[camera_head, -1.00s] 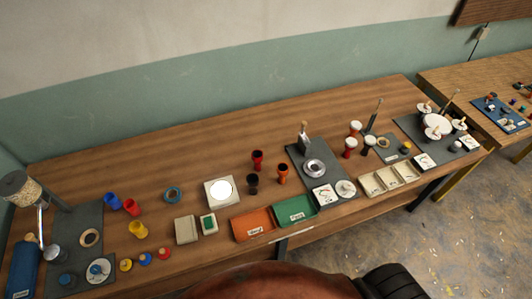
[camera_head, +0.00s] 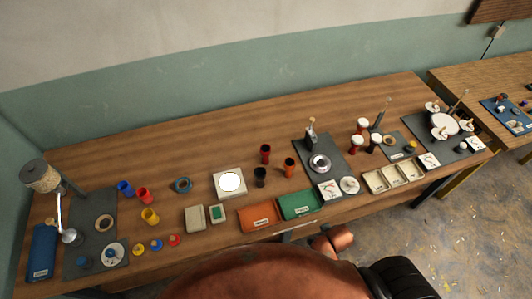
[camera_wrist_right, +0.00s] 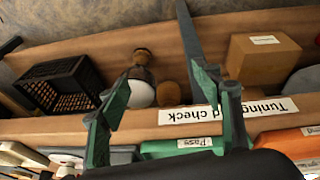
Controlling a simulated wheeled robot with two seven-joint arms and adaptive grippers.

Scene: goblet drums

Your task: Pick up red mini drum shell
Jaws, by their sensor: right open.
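In the head view, a small red goblet-shaped shell (camera_head: 265,153) stands upright on the table behind a black shell (camera_head: 260,177) and an orange shell (camera_head: 289,167). A plain red cup (camera_head: 144,195) stands further left, between a blue cup (camera_head: 126,188) and a yellow cup (camera_head: 150,216). I cannot tell which red piece is the mini drum shell. My right gripper (camera_wrist_right: 162,90) is open and empty in the right wrist view, by the table's front edge. No red shell shows in that view. My left gripper is not in view.
An orange tray (camera_head: 260,218) and a green tray (camera_head: 299,204) line the front edge. A white-topped device (camera_head: 229,184) stands left of the shells. Below the tabletop, the wrist view shows a black crate (camera_wrist_right: 63,85) and a cardboard box (camera_wrist_right: 262,57). The table's back strip is clear.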

